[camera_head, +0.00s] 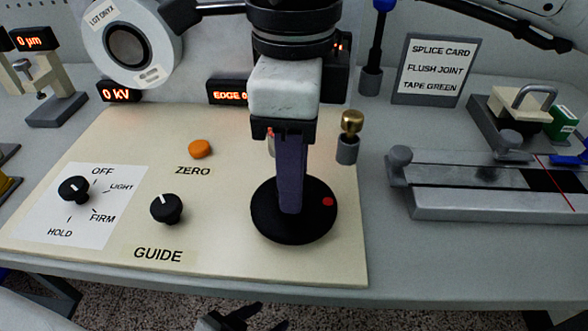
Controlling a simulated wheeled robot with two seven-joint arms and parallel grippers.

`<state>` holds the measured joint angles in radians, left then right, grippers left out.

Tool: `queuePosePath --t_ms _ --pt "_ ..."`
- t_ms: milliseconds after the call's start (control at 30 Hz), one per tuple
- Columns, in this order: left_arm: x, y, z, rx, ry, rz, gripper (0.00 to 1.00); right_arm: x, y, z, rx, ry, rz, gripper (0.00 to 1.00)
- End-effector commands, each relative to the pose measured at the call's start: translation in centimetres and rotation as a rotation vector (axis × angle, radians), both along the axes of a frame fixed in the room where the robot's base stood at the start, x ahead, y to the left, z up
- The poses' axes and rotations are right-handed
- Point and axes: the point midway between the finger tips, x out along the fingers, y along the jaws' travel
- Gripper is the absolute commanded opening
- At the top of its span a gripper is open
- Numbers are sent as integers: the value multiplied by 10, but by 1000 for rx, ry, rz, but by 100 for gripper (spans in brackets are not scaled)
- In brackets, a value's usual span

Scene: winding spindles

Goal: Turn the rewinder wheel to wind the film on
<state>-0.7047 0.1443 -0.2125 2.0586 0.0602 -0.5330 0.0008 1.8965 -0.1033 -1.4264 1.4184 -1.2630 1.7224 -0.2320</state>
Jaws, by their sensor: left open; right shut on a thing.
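The rewinder wheel (262,225) is a round black disc with a red dot on its right side, at the front right of the cream panel. My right gripper (290,205) comes down from above onto the middle of the wheel. It is shut on the wheel; its dark purple-grey fingers hide the exact grip point. My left gripper (230,318) is open and empty at the bottom edge, below the table's front edge and partly cut off. I cannot make out any film reel.
The cream panel (225,225) carries a GUIDE knob (166,209), a four-position knob (74,189) and an orange ZERO button (200,149). A brass-topped post (350,140) stands close behind the wheel. A grey splicer (470,205) lies to the right, below a sign (432,70).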

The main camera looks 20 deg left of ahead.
Motion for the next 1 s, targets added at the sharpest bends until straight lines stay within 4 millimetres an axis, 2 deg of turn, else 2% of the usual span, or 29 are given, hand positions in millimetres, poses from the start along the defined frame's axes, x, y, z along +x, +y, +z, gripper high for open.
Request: queuePosePath --t_ms 400,1000 --pt "0 0 -3 -1 -2 -1 49 0 0 1 2 -3 -234 12" --pt "0 0 -4 -2 0 1 49 1 0 2 2 -3 -284 12"
